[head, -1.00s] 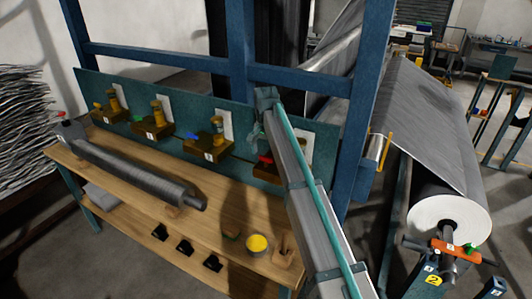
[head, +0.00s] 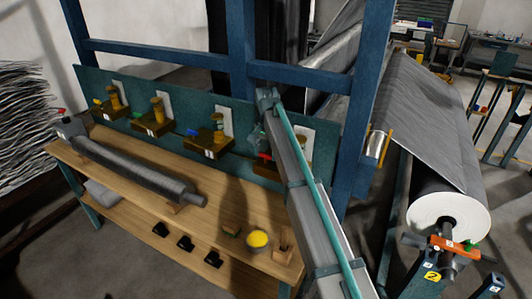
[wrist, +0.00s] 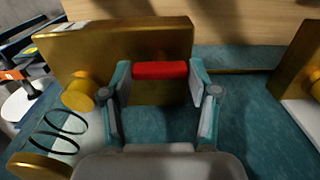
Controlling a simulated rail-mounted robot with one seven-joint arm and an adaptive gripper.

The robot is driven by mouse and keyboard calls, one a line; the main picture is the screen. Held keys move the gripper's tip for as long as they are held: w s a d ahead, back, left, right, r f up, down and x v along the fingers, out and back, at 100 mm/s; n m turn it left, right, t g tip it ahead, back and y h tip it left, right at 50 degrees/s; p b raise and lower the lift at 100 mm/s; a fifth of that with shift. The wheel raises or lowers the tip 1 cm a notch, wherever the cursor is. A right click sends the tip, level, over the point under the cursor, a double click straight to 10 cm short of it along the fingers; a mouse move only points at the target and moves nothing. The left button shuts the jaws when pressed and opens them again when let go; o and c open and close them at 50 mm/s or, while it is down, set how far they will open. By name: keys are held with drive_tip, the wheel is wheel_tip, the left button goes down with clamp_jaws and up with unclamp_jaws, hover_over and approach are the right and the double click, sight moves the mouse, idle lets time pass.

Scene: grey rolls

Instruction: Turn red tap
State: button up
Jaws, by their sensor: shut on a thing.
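The red tap handle (wrist: 160,70) is a short red bar on a brass block (wrist: 110,45), seen in the wrist view. My gripper (wrist: 160,78) is shut on the red handle, with one finger at each end of it. In the head view my gripper (head: 258,137) reaches down to the rightmost tap block on the teal panel (head: 170,110). A bit of the red handle (head: 265,157) shows beside my arm there. The rest of that block is mostly hidden by my arm.
Several other brass tap blocks stand to the left, including a near one (head: 209,142). A grey roll (head: 130,170) and a yellow-topped pot (head: 257,240) are on the wooden bench (head: 110,170). Blue frame posts (head: 240,45) rise behind.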

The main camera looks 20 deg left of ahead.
drive_tip(key=shift+n, duration=0.3)
drive_tip(key=n+b, duration=0.1)
drive_tip(key=n, duration=0.2)
drive_tip(key=n+b, duration=0.1)
drive_tip(key=n, duration=0.4)
drive_tip(key=n+b, duration=0.1)
drive_tip(key=n, duration=0.3)
drive_tip(key=shift+n, duration=2.1)
drive_tip(key=o, duration=1.2)
drive_tip(key=shift+c, duration=0.2)
